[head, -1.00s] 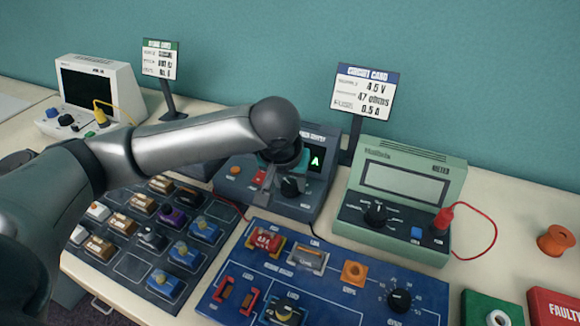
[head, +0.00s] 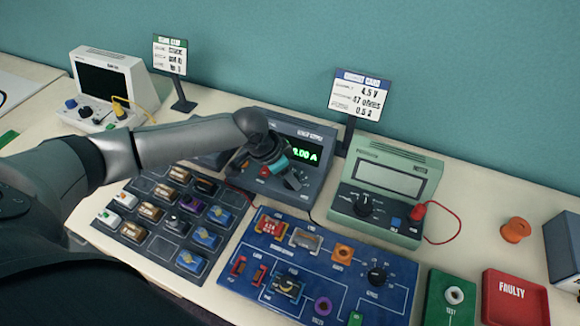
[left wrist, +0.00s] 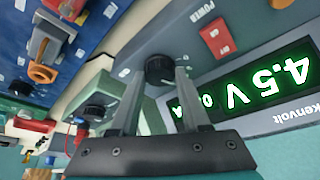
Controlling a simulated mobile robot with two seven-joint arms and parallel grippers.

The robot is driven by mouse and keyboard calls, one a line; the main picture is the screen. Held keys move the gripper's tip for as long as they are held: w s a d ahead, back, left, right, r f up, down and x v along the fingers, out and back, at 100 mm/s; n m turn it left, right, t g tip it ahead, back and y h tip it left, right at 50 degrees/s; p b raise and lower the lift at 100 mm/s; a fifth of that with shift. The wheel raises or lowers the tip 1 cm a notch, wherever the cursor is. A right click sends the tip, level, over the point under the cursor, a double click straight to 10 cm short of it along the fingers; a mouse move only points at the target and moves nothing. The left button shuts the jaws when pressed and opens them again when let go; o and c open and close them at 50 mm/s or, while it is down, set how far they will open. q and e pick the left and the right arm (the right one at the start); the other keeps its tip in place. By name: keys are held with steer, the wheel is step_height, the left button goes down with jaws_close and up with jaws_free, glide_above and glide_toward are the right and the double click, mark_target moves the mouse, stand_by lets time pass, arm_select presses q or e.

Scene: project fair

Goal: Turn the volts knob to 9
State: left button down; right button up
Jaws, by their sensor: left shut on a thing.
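The grey bench supply (head: 310,132) stands at the back middle of the table. Its green display reads 4.5 V in the left wrist view (left wrist: 285,75), upside down; in the head view my gripper hides the voltage. My left gripper (head: 289,180) is at the front panel, its two fingers on either side of a black knob (left wrist: 160,70), shut on it. The knob's label is not legible, so I cannot confirm it is the volts knob. The red power switch (left wrist: 216,38) is beside the knob. My right gripper is in neither view.
A green meter (head: 388,185) with a red lead stands right of the supply. A blue circuit board (head: 345,290) and a tray of parts (head: 160,245) lie in front. The card stand (head: 360,95) rises behind. An orange spool (head: 515,230) sits at right.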

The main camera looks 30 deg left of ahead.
arm_select(q)
steer(key=shift+a+m+g, duration=0.1)
steer(key=shift+m+g, duration=0.2)
steer(key=shift+m, duration=0.6)
steer(key=m+h, duration=0.1)
steer(key=m, duration=0.1)
steer(key=shift+w+f+m+g, duration=0.1)
steer(key=shift+m+g, duration=0.3)
steer(key=m+g+b, duration=0.1)
steer(key=m+b, duration=0.1)
steer(key=m, duration=0.1)
steer(key=shift+w+m+h, duration=0.1)
steer(key=shift+m+h, duration=0.2)
steer(key=shift+m+g+b, duration=0.8)
steer(key=shift+m+b, duration=0.1)
steer(key=shift+m, duration=0.8)
steer(key=shift+c, duration=1.9)
jaws_free()
